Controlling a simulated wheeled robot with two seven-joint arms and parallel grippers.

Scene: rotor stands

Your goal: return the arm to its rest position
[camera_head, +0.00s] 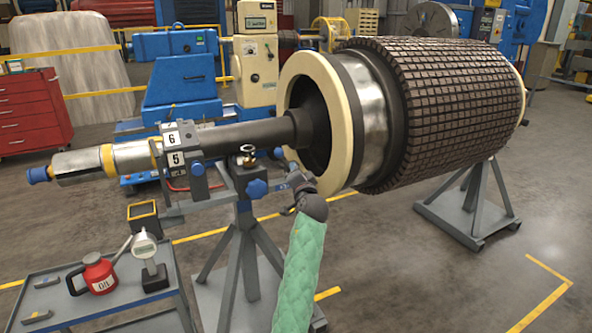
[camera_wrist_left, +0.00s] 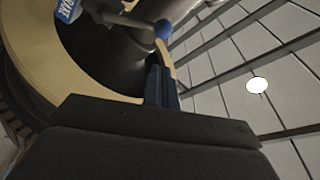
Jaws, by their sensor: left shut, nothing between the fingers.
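My left arm, in a green padded sleeve (camera_head: 302,270), reaches up from the bottom middle of the head view. Its gripper (camera_head: 297,178) is close to the cream ring (camera_head: 347,160) at the rotor's near end and right of the stand's blue knob (camera_head: 256,188). In the left wrist view the dark fingers (camera_wrist_left: 162,86) are together with nothing between them. Beyond them are a lever with a blue ball knob (camera_wrist_left: 162,28) and a blue tag (camera_wrist_left: 68,10) reading BRAKE. Whether the fingers touch anything cannot be told. My right gripper is not in view.
The large rotor (camera_head: 465,100) rests on grey stands (camera_head: 478,205), its shaft (camera_head: 255,134) pointing left. Floor at lower right is clear.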

